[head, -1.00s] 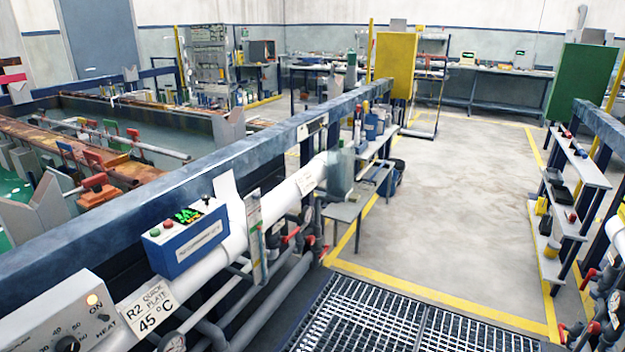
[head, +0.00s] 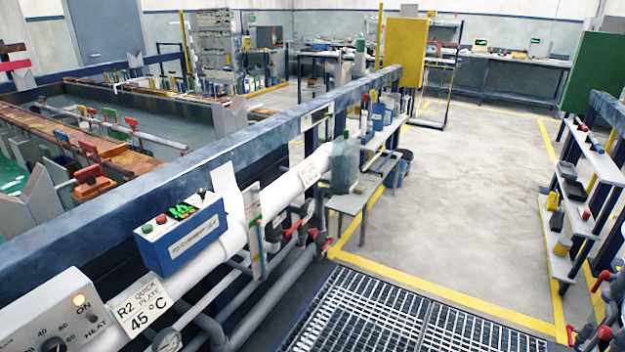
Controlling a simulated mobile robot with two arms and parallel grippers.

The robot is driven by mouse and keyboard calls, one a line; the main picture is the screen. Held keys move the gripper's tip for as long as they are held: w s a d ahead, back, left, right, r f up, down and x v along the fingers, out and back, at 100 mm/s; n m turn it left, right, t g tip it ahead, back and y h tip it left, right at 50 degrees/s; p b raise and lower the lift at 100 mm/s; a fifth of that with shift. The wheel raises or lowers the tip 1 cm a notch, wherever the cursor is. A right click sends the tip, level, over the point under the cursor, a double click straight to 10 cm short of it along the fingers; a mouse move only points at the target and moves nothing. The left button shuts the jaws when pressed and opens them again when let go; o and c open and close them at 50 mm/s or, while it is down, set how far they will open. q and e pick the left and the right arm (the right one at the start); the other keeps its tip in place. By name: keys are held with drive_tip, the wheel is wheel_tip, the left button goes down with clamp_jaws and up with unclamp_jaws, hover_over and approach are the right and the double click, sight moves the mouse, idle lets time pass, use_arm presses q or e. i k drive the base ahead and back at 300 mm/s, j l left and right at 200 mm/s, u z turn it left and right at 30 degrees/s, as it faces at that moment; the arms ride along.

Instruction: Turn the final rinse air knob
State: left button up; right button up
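No knob marked as a final rinse air knob can be made out in the head view. A dark dial knob (head: 52,345) sits on a grey heater box (head: 45,315) at the bottom left, beside the words ON and HEAT, and is partly cut off by the frame edge. Red valve handles (head: 292,228) show on the pipes below the tank rail. More red handles (head: 603,282) show at the right edge. Neither of my grippers is in view.
A blue control box (head: 182,238) and an R2 quick plate 45 °C sign (head: 140,305) sit along the left tank rail. A floor grating (head: 385,315) lies in front. The concrete aisle (head: 460,190) beyond is clear, with shelves (head: 585,195) at its right.

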sight(314, 232)
drive_tip(key=u, duration=0.3)
drive_tip(key=i+l+u, duration=0.55)
drive_tip(key=l+u, duration=0.25)
